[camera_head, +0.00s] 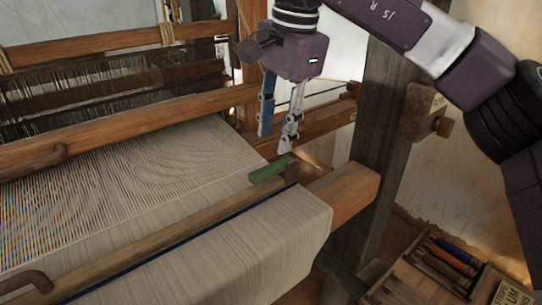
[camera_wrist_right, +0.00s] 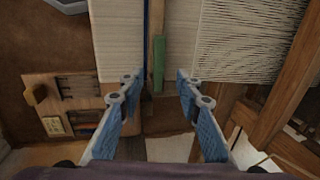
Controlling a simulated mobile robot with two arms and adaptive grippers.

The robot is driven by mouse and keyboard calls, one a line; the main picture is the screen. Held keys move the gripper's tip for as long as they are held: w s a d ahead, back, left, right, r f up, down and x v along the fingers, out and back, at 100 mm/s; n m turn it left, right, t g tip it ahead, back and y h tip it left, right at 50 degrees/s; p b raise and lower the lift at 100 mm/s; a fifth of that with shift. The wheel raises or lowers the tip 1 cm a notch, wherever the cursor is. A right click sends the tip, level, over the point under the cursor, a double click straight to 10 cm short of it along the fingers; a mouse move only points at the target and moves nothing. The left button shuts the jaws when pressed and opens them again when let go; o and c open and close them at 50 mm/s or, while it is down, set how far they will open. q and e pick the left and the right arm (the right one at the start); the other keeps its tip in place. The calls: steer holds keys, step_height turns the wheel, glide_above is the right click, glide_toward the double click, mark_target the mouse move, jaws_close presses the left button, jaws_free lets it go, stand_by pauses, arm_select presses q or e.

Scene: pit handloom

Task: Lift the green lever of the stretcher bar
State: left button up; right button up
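The green lever (camera_head: 270,169) lies low at the right end of the wooden stretcher bar (camera_head: 200,217), near the cloth's right edge. It also shows in the right wrist view as a narrow upright green strip (camera_wrist_right: 159,62). My right gripper (camera_head: 274,143) points down just above the lever in the head view. In the wrist view its two fingers (camera_wrist_right: 156,79) are apart, with the lever between their lines and slightly beyond the tips. Nothing is held, and I see no clear contact. My left gripper is not in view.
Woven cloth (camera_head: 265,245) wraps over the front beam. A thick dark post (camera_head: 377,140) stands right of the gripper. A wooden beam end (camera_head: 345,195) juts out beside the lever. A tool box (camera_head: 405,285) sits at the lower right.

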mark_target(270, 167)
steer(key=f, duration=0.6)
steer(key=shift+w+a+f, duration=0.2)
steer(key=shift+w+a, duration=0.15)
steer(key=shift+f, duration=0.25)
steer(key=shift+a+f, duration=0.1)
steer(key=shift+f, duration=0.05)
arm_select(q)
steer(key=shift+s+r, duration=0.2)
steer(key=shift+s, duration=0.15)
arm_select(e)
jaws_close()
